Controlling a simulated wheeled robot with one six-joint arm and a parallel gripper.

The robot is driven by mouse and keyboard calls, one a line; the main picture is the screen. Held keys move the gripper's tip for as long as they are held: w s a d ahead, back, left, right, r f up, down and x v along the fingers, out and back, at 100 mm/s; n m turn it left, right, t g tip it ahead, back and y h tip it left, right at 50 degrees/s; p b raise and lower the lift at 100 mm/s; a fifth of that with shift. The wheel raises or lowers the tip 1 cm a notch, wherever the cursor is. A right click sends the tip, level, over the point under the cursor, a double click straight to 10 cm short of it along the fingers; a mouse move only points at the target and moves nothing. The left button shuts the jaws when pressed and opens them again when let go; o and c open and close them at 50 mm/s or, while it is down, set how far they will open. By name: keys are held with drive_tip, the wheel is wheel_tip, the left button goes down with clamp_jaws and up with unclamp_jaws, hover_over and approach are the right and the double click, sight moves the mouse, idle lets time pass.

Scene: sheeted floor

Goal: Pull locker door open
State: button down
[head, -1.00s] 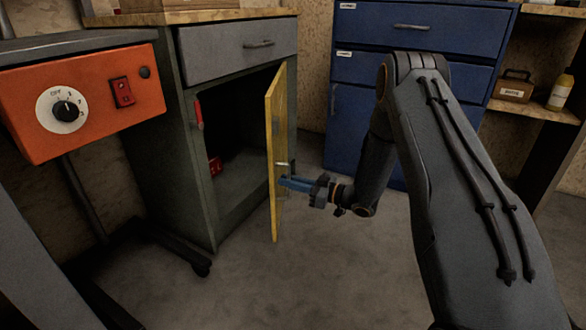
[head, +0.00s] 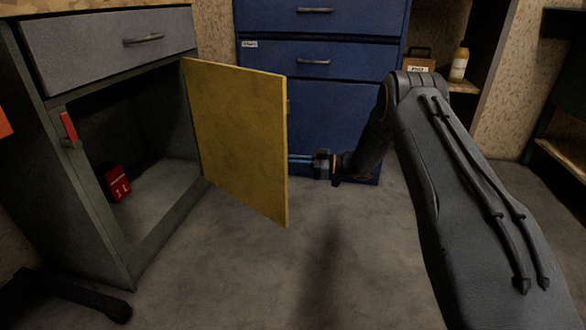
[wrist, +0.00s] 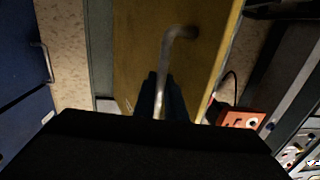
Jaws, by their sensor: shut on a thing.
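The yellow locker door (head: 238,135) stands wide open in the head view, hinged on the right side of the grey-green cabinet (head: 100,205). Its inner face is toward the head camera. My gripper (head: 297,160) is at the door's free edge, on its outer side, and the fingertips are partly hidden behind the door. In the wrist view, the two dark fingers (wrist: 162,95) are shut on the metal door handle (wrist: 180,33), which is fixed to the yellow door (wrist: 140,55).
A red box (head: 117,183) sits inside the open cabinet. A grey drawer (head: 110,45) is shut above it. A blue cabinet (head: 330,120) stands behind my gripper. A bottle (head: 459,63) is on a shelf at the right. The floor in front is clear.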

drive_tip(key=shift+w+d, duration=0.1)
drive_tip(key=shift+w, duration=0.15)
drive_tip(key=c, duration=1.8)
unclamp_jaws()
drive_tip(key=shift+d, duration=0.2)
drive_tip(key=p+v, duration=0.3)
drive_tip(key=v, duration=0.4)
drive_tip(key=shift+s+d, duration=0.1)
drive_tip(key=shift+d, duration=0.25)
